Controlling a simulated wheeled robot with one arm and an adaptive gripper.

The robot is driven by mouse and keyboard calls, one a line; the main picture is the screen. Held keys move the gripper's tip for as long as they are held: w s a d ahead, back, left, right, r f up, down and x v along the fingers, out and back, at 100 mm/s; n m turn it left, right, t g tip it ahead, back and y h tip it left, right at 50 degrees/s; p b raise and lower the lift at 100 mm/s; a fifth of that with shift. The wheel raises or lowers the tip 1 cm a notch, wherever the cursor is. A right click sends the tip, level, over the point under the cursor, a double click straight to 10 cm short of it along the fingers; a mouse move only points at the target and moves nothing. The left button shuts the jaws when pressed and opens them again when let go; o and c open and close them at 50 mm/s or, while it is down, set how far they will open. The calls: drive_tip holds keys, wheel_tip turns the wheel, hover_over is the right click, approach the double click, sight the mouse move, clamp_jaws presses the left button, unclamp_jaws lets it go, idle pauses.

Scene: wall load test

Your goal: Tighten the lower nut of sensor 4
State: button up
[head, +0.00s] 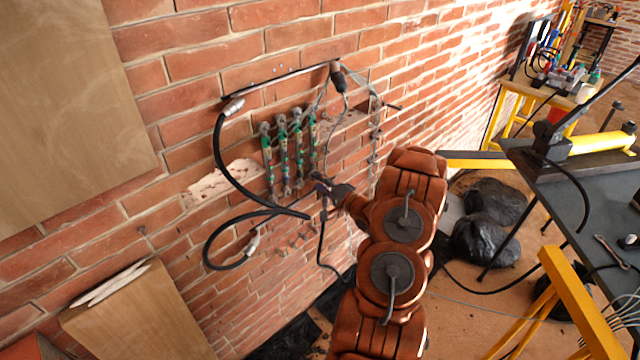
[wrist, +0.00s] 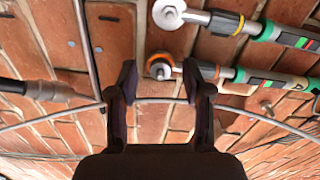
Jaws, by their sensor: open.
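Several slim sensors (head: 283,150) with green and grey bodies stand side by side on the brick wall in the head view. No number labels can be read. My gripper (head: 322,184) is beside the lower end of the rightmost sensor (head: 312,145). In the wrist view my gripper (wrist: 158,82) is open, its two dark fingers apart with no object clamped between them. A sensor end with an orange ring and a round nut (wrist: 160,66) lies just beyond the fingertips. Another sensor end with a washer and yellow ring (wrist: 168,14) is farther up. Contact cannot be told.
Thick black hoses (head: 221,160) loop left of the sensors. A thin cable (wrist: 60,115) crosses behind my fingers in the wrist view. A metal bar (head: 285,80) runs above the sensors. A dark workbench (head: 590,200) stands right; black bags (head: 485,235) lie on the floor.

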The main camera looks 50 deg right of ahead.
drive_tip(key=shift+s, duration=0.1)
drive_tip(key=s, duration=1.2)
drive_tip(key=shift+a, duration=0.15)
drive_tip(key=shift+w, duration=0.2)
drive_tip(key=w+a+r+n+g+h, duration=0.2)
drive_tip(key=w+r+n+g+h, duration=0.1)
drive_tip(key=w+r+n+g, duration=0.35)
drive_tip(key=s+a+r+n+g+h, duration=0.1)
drive_tip(key=a+r+g, duration=0.2)
drive_tip(key=a, duration=0.2)
drive_tip(key=s+a+r+n+g, duration=0.1)
drive_tip(key=a+r+g, duration=0.2)
drive_tip(key=a, duration=0.3)
drive_tip(key=s+a+r+n+g+y, duration=0.1)
drive_tip(key=s+a+r+n+g, duration=0.1)
drive_tip(key=s+a, duration=0.8)
drive_tip(key=s+a+r+n+g+y, duration=0.2)
drive_tip(key=s+a+n+g, duration=0.1)
drive_tip(key=s+a, duration=0.6)
drive_tip(key=s+a+r+n+g+y, duration=0.1)
drive_tip(key=s+a+r+n+g, duration=0.1)
drive_tip(key=s+a, duration=0.8)
drive_tip(key=shift+s+a+r+n, duration=0.35)
drive_tip(key=shift+a+r, duration=0.15)
drive_tip(key=shift+a, duration=0.3)
